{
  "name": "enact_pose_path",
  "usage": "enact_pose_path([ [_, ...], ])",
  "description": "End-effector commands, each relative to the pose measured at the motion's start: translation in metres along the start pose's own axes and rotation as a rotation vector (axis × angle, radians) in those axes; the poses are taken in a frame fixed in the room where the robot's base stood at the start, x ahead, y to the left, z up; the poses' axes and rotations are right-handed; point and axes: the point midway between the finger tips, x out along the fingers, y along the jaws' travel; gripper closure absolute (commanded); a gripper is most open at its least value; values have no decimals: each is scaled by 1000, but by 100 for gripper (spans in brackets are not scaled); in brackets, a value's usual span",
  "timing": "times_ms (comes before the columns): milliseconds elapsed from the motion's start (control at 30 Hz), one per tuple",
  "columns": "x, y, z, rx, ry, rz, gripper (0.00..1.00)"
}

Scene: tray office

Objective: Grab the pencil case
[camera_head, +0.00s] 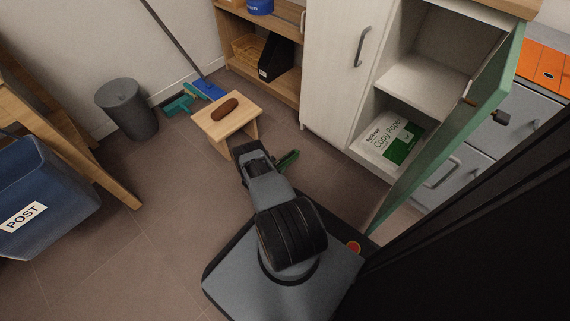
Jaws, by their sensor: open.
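My gripper (247,150) is at the far end of my arm, low in front of the step stool. It is open, and its fingertips are mostly hidden by the arm. A dark green, elongated thing (289,158) shows just right of the gripper, low by the floor. Its left end is hidden behind my arm. It may be the pencil case, but it is too small to be sure. A brown oval (224,108) shows on the stool top; I cannot tell if it is an object or a hand slot.
The wooden step stool (204,122) stands just beyond my gripper. A grey bin (127,108), broom and blue POST crate (40,185) are at left. At right, a green cabinet door (450,130) hangs open, with copy paper (390,138) inside. Floor at lower left is clear.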

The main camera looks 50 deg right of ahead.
Motion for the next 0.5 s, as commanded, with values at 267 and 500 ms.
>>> enact_pose_path([
  [267, 9, 0, 0, -1, 0, 0, 23],
  [500, 9, 0, 0, -1, 0, 0, 36],
])
